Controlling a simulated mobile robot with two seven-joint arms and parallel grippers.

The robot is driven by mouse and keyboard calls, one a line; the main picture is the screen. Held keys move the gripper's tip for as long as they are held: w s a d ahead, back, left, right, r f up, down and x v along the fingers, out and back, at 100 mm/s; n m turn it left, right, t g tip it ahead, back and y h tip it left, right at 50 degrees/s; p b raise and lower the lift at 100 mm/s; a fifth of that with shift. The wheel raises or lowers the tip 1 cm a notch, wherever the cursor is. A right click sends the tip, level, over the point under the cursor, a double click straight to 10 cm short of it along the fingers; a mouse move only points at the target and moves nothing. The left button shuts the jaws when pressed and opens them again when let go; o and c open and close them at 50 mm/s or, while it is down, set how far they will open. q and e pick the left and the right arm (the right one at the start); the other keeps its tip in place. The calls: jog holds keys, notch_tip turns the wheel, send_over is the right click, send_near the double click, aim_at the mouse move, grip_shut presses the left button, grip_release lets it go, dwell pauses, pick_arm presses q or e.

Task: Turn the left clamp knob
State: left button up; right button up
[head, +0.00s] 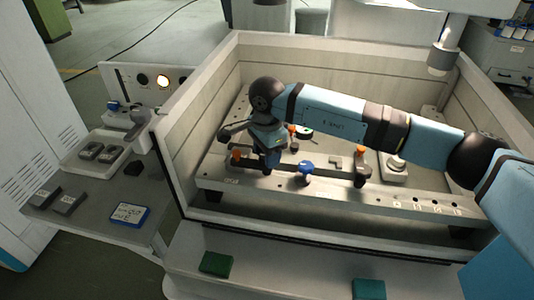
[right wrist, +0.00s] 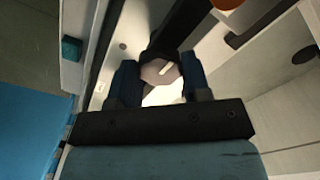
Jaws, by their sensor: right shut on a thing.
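My right arm reaches into the open machine basin from the right. In the head view my right gripper (head: 270,158) points down at the left end of the work fixture. In the right wrist view its two blue fingers (right wrist: 160,80) are shut on the left clamp knob (right wrist: 158,72), a dark knob with a pale grey face and a short white mark. The gripper mostly hides this knob in the head view. A similar dark knob (head: 361,178) stands at the right end of the fixture. My left gripper is not in view.
A blue knob (head: 305,168) stands between the clamps. Orange parts stand nearby, one at the left (head: 237,154) and one at the right (head: 361,150). The basin's walls (head: 172,160) surround the fixture. A side table (head: 95,215) holds a white tray (head: 80,163) and blocks.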

jog(key=shift+f+m+b, duration=0.15)
jog(key=shift+m+b, duration=0.7)
jog(key=shift+m, duration=0.15)
jog(key=m+b, duration=0.2)
jog(key=m, duration=0.1)
jog(key=m+b, duration=0.2)
jog(key=m, duration=0.1)
jog(key=m+b, duration=0.1)
jog(key=m, duration=0.2)
jog(key=shift+m+b, duration=0.3)
jog(key=shift+m, duration=0.1)
jog(key=m+b, duration=0.1)
jog(key=m, duration=0.1)
jog(key=shift+m, duration=0.4)
jog(key=m+b, duration=0.1)
jog(key=m, duration=0.4)
jog(key=shift+m+b, duration=0.4)
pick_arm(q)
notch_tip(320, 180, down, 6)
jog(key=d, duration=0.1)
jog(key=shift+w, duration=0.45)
pick_arm(e)
jog(key=shift+m, duration=0.3)
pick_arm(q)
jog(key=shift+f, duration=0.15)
pick_arm(e)
jog(key=shift+r, duration=0.2)
